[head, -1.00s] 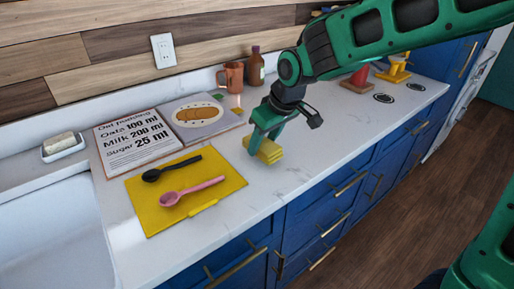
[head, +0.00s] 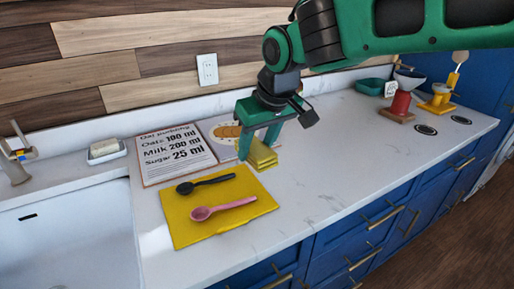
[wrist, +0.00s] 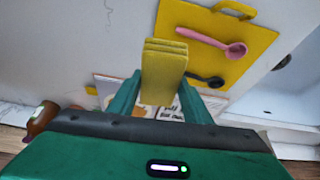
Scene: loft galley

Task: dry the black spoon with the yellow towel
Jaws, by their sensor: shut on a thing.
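The black spoon (head: 205,184) lies on a yellow mat (head: 180,231) on the counter, beside a pink spoon (head: 223,208). In the wrist view the black spoon (wrist: 213,81) shows partly, its handle hidden behind the towel. My gripper (head: 255,146) is shut on the folded yellow towel (head: 262,156), which also shows between the fingers in the wrist view (wrist: 163,72). The gripper holds the towel near the mat's upper right corner, to the right of the black spoon's handle end and apart from it.
A red item (head: 400,103) and a yellow stand (head: 437,105) are far right. The counter right of the mat is clear.

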